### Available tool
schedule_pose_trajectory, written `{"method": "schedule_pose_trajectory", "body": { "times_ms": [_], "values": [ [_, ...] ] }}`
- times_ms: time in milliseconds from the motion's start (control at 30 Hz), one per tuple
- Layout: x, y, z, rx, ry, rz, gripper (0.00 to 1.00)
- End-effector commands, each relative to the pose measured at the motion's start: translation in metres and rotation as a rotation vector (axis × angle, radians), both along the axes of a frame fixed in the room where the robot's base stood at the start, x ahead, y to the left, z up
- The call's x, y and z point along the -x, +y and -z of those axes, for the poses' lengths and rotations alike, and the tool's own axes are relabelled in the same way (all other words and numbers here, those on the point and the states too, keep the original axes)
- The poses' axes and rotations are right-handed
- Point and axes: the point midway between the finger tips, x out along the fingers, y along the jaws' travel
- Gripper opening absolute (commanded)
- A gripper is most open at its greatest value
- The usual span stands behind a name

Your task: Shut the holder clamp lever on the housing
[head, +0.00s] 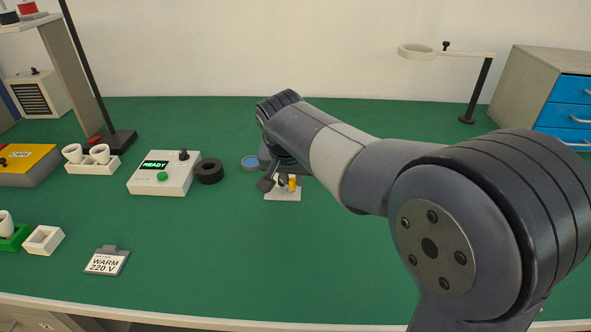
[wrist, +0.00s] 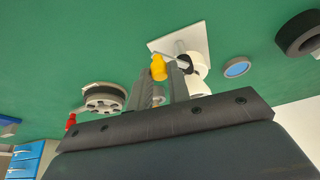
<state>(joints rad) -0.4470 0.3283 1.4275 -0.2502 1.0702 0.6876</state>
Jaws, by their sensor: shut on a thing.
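The housing sits on a pale base plate (head: 283,195) on the green bench, mostly behind my arm. In the wrist view the plate (wrist: 204,35) carries a white round body (wrist: 200,62) with a dark ring. The clamp lever has a yellow knob (head: 292,184). In the wrist view the knob (wrist: 158,68) is at my fingertips, with a metal rod beside it. My gripper (head: 273,181) is low at the plate. In the wrist view my gripper (wrist: 163,78) is shut on the lever at its knob. The exact contact and lever angle are partly hidden.
A tester box (head: 162,174) reading READY and a black ring (head: 209,171) stand left of the housing. A blue-topped disc (head: 250,162) lies close behind. A label block (head: 107,261) is at the front left. The front centre of the bench is clear.

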Motion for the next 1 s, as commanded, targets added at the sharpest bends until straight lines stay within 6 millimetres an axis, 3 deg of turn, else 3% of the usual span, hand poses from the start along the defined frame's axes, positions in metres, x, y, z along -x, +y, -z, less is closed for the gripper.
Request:
{"method": "schedule_pose_trajectory", "body": {
  "times_ms": [333,833,867,1000],
  "values": [
    [0.0027,0.0064,-0.0005,-0.001,0.000,0.135,0.00],
    [0.0032,0.0070,0.0000,-0.001,0.000,0.157,0.00],
    [0.0032,0.0070,0.0000,-0.001,0.000,0.157,0.19],
    [0.0031,0.0070,0.0000,-0.001,0.000,0.157,0.31]
  ]
}}
